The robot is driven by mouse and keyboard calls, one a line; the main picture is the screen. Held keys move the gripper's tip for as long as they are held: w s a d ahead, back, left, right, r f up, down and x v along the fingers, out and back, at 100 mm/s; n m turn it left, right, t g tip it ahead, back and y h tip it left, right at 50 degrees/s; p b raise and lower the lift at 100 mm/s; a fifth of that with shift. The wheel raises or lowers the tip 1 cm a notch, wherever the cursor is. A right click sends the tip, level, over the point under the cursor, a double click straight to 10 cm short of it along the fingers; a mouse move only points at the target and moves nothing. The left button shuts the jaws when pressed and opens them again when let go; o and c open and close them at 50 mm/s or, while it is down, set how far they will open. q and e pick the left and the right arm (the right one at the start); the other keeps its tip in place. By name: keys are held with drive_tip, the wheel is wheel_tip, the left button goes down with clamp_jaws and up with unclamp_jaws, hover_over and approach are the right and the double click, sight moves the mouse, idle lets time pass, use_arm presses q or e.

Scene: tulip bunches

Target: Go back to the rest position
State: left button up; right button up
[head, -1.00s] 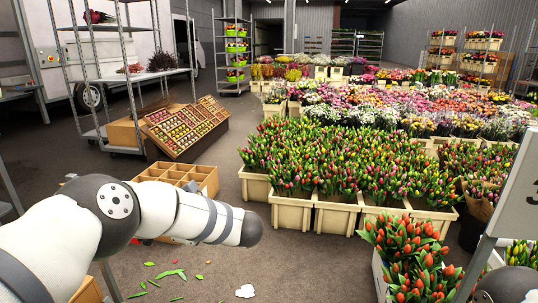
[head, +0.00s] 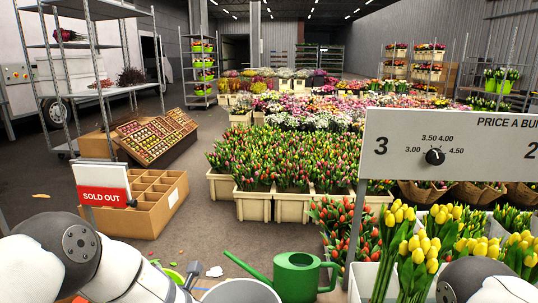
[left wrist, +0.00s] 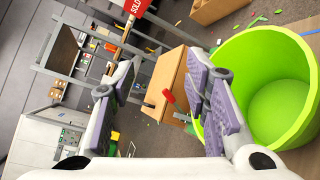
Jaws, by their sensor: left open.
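My left gripper (left wrist: 160,72) shows in the left wrist view with its two grey, purple-padded fingers spread wide and nothing between them. Its fingers lie just left of a lime-green bucket (left wrist: 275,85); I cannot tell whether they touch it. In the head view my left arm crosses the lower left corner, and its gripper is below the frame. A rounded part of my right arm shows in the lower right corner, in front of the yellow tulips (head: 425,245). My right gripper is not in view.
A green watering can (head: 297,277) stands at the bottom centre. A price sign (head: 460,140) on a post stands at the right. A sold-out sign (head: 103,184) and a divided cardboard box (head: 150,215) are at the left. Open floor (head: 205,225) lies beyond the watering can.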

use_arm(q)
drive_tip(key=s+d+f+m+h, duration=0.4)
drive_tip(key=s+f+m+h, duration=0.3)
drive_tip(key=f+m, duration=0.5)
drive_tip(key=s+d+f+m+g+h, duration=0.1)
drive_tip(key=s+f+m+g+h, duration=0.15)
drive_tip(key=s+m, duration=0.4)
drive_tip(key=s+d+f+m+g+h, duration=0.1)
drive_tip(key=s+f+m+g, duration=0.25)
drive_tip(key=s, duration=0.55)
drive_tip(key=s+a+r+m+g+h+p, duration=0.1)
drive_tip(key=s+m+g, duration=0.7)
drive_tip(key=s, duration=1.8)
drive_tip(key=r+m, duration=0.1)
drive_tip(key=m, duration=0.1)
drive_tip(key=shift+s+r+m+h, duration=0.25)
drive_tip(key=shift+m+h, duration=0.1)
drive_tip(key=shift+m, duration=0.05)
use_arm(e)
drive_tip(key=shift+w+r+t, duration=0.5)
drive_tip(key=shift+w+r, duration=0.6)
